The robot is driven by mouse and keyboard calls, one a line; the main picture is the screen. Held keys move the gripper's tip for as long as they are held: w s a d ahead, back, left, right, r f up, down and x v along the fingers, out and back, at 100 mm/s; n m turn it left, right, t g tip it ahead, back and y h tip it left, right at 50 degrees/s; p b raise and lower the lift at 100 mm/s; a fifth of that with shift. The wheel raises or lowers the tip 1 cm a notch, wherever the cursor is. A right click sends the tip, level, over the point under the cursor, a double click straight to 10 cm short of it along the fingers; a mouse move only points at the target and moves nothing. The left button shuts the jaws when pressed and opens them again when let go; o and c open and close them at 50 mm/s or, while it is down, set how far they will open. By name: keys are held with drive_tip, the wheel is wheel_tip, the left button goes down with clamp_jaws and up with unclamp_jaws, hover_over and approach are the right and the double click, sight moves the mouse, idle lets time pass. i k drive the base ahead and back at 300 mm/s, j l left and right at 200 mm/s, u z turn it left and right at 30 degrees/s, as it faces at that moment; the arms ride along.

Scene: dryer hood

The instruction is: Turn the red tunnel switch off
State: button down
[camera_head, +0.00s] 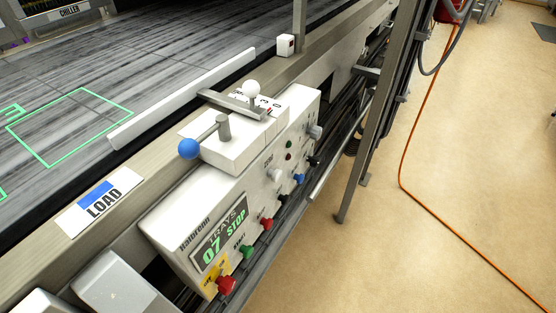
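A white control box (222,213) is mounted on the side of the conveyor frame. Its sloping front carries a row of small knobs. A red knob (226,285) is at the near end, with a green knob (246,253) beside it. Another red knob (266,224) is farther along the row. The labels by these knobs are too small for me to tell which one is the tunnel switch, or its position. My gripper is not in view.
A blue-ball lever (190,148) and a white-ball lever (252,88) stick up from the box top. A metal post (376,120) stands to the right. An orange cable (403,160) crosses the open tan floor (440,230).

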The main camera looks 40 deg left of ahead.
sight(227, 284)
drive_tip(key=i+l+u, duration=0.1)
drive_tip(key=l, duration=0.3)
drive_tip(key=i+l+u, duration=0.1)
drive_tip(key=l, duration=0.3)
drive_tip(key=i+l, duration=0.1)
drive_tip(key=l, duration=0.3)
drive_tip(key=u, duration=1.75)
